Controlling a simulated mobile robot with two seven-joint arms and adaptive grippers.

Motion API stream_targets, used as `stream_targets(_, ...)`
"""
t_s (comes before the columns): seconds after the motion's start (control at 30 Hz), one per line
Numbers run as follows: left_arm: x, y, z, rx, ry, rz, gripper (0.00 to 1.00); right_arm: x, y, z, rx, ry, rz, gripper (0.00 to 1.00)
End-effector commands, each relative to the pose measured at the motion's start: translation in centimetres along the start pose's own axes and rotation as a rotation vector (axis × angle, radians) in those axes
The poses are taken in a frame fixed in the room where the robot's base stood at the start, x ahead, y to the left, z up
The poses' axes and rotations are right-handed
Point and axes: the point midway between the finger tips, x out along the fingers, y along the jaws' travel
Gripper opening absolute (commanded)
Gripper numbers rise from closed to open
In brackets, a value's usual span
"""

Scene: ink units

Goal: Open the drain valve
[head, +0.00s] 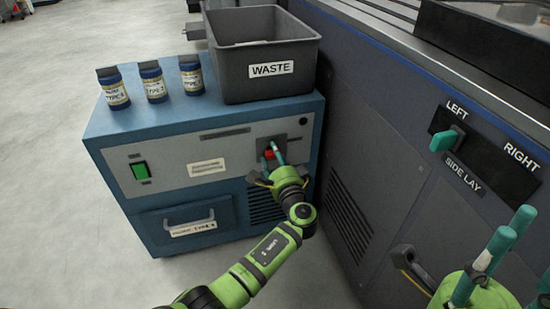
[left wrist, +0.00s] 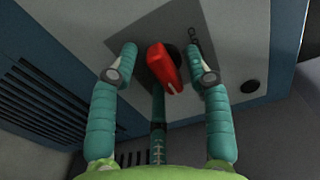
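The drain valve has a red handle (head: 269,154) on a grey plate at the right of the blue cabinet's front panel. In the left wrist view the red handle (left wrist: 163,68) sticks out, tilted, from a dark round base. My left gripper (head: 272,163) is in front of the valve. Its teal fingers (left wrist: 160,72) are spread, one on each side of the handle with visible gaps, and another finger shows below and behind it. My right gripper (head: 487,250) is at the lower right with its fingers apart and nothing seen between them.
The blue cabinet (head: 125,118) carries a grey WASTE bin (head: 228,75) and three ink bottles (head: 153,85). Its front has a green switch (head: 140,171) and a drawer (head: 189,222). The dark press with a side lay knob (head: 444,140) stands close on the right.

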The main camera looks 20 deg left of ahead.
Motion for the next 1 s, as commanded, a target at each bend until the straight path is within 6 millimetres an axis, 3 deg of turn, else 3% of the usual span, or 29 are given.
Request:
stream_targets(0.17,-2.1,0.1,-0.1,-0.001,0.003,0.002,0.49,0.1,0.0,0.0,0.0,0.002,-0.001,0.4)
stream_targets(0.6,-10.6,0.1,0.0,0.001,0.002,0.004,0.49,0.1,0.0,-0.1,0.0,0.004,-0.001,0.4)
stream_targets(0.77,-11.8,0.1,0.0,0.001,0.002,0.003,0.49,0.1,0.0,-0.1,0.0,0.004,-0.001,0.4)
stream_targets(1.0,-12.0,0.1,0.0,0.001,0.002,0.002,0.49,0.1,0.0,-0.1,0.0,0.004,-0.001,0.4)
